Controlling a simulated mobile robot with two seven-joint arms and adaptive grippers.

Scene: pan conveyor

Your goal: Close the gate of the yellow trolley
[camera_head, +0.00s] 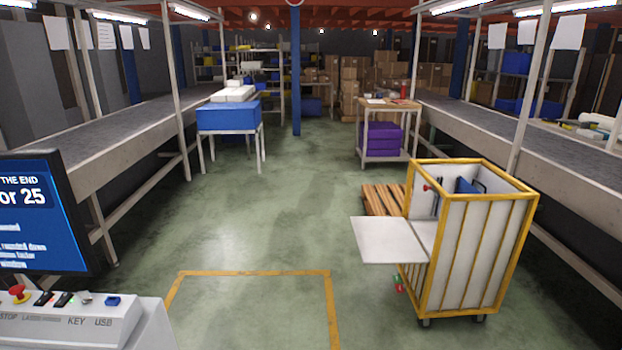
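The yellow trolley (484,245) stands on the floor at the right, a tall wheeled cart with a yellow frame and white side panels. Its gate (388,240) is a white panel that sticks out level to the left from the trolley's left side, so it is open. A blue thing (466,186) shows inside the trolley near the top. Small red and green parts (399,283) sit low on its left side. Neither of my grippers is in view.
A wooden pallet (384,198) lies behind the gate. Conveyors (110,125) run along both sides. A control panel with a screen (38,215) stands at the near left. A yellow floor outline (255,273) and clear floor lie left of the trolley. Tables with bins stand further back.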

